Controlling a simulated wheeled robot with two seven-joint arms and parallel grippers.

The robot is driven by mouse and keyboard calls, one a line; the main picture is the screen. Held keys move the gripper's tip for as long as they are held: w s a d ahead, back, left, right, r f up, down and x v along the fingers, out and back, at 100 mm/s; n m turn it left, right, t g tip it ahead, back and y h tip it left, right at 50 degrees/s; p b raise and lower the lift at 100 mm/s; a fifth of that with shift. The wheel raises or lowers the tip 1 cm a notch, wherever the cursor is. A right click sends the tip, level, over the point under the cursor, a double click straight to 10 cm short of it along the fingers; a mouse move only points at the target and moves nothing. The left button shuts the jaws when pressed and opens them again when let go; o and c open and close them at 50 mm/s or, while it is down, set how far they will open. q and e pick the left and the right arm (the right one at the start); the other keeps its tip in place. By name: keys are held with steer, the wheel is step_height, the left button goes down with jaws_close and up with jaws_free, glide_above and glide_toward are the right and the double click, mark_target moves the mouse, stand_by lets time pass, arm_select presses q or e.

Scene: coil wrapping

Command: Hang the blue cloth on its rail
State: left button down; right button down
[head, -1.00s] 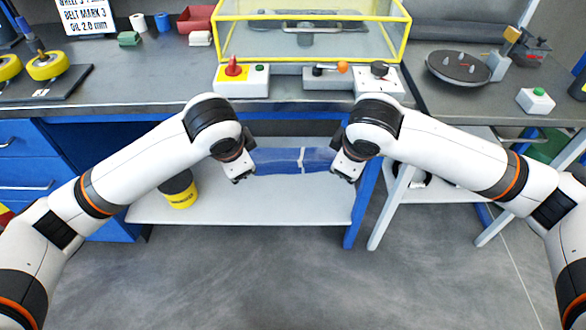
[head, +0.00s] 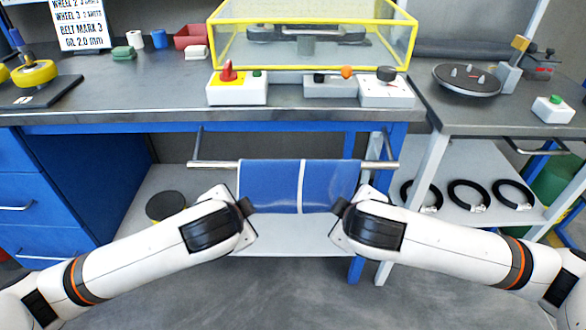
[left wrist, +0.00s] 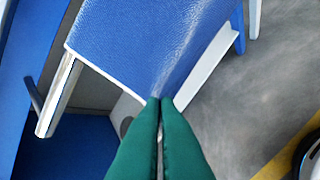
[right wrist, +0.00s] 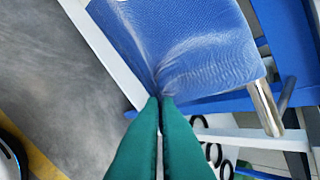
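The blue cloth (head: 271,186) with a white stripe down its middle lies over the metal rail (head: 212,164) below the bench's front edge, and its front part hangs toward me. The rail's bare ends show on both sides. My left gripper (head: 247,207) is shut on the cloth's lower left corner area; the left wrist view shows the cloth (left wrist: 140,45) pinched at its fingertips. My right gripper (head: 340,207) is shut on the lower right corner area, with creases in the cloth (right wrist: 190,45) running from its fingertips. The cloth behind the rail is hidden.
A grey shelf (head: 290,243) lies below the cloth. A dark-topped can (head: 166,206) stands near my left arm. Black coils (head: 468,195) lie on the right shelf. A yellow-framed case (head: 310,68) and a control box (head: 237,90) stand on the bench above.

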arm_select(q)
steer(key=shift+w+a, duration=0.1)
steer(key=shift+a, duration=0.05)
arm_select(e)
steer(key=shift+w+d, duration=0.1)
steer(key=shift+d, duration=0.05)
arm_select(q)
steer(key=c, duration=1.4)
jaws_free()
arm_select(e)
steer(key=c, duration=1.4)
jaws_free()
arm_select(q)
steer(key=shift+s, duration=0.2)
arm_select(e)
steer(key=shift+s, duration=0.2)
